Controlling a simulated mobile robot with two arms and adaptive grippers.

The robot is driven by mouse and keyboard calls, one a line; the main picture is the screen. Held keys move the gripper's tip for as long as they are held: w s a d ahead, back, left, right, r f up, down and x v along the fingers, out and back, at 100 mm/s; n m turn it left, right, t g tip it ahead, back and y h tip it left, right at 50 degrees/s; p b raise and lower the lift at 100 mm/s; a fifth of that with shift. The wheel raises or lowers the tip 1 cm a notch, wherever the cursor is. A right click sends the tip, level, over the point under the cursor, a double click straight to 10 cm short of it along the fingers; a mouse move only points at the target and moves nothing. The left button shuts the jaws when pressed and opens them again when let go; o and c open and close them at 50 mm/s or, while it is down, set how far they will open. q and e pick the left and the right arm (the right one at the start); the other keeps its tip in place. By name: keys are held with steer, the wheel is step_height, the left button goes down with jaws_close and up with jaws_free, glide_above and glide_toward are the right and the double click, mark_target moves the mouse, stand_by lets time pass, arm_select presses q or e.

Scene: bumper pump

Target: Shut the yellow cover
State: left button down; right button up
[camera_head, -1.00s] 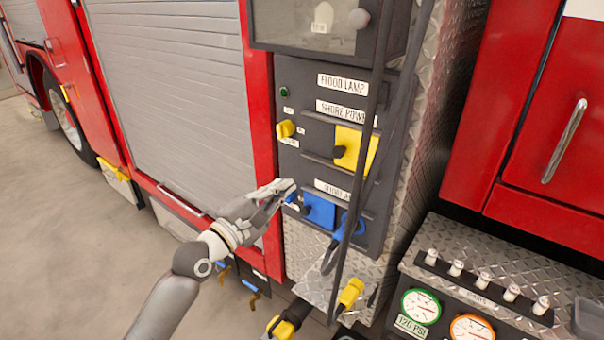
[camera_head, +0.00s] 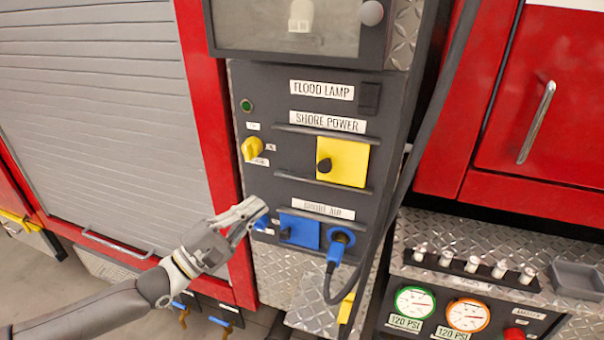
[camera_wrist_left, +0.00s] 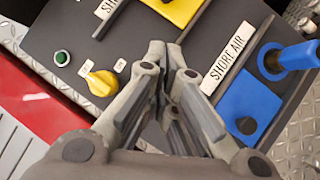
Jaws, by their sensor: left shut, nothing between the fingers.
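The yellow cover (camera_head: 345,160) is a flat square plate with a small black knob (camera_head: 325,165) near its left edge. It sits at the right end of two dark rails under the SHORE POWER label, and no socket shows beside it. A corner of the cover shows at the top of the left wrist view (camera_wrist_left: 178,8). My left gripper (camera_head: 254,208) is shut and empty, below and left of the cover, with its tips close to a blue knob (camera_head: 262,222). I cannot tell whether they touch it. My right gripper is not in view.
A yellow rotary knob (camera_head: 253,149) and a green button (camera_head: 246,106) are left of the cover. Below are a blue cover (camera_head: 299,232) and a blue plug (camera_head: 338,246) in its socket. A black cable (camera_head: 440,110) hangs right of the panel.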

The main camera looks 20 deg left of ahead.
mark_target(317, 163)
arm_select(q)
steer(key=p+x, duration=0.1)
steer(key=x, duration=0.2)
steer(key=s+d+p+x, duration=0.1)
steer(key=p+x, duration=0.1)
steer(key=x, duration=0.2)
steer(key=d+p+x, duration=0.1)
steer(key=p+x, duration=0.1)
steer(key=x, duration=0.2)
steer(key=shift+s+r, duration=0.15)
steer(key=shift+r, duration=0.3)
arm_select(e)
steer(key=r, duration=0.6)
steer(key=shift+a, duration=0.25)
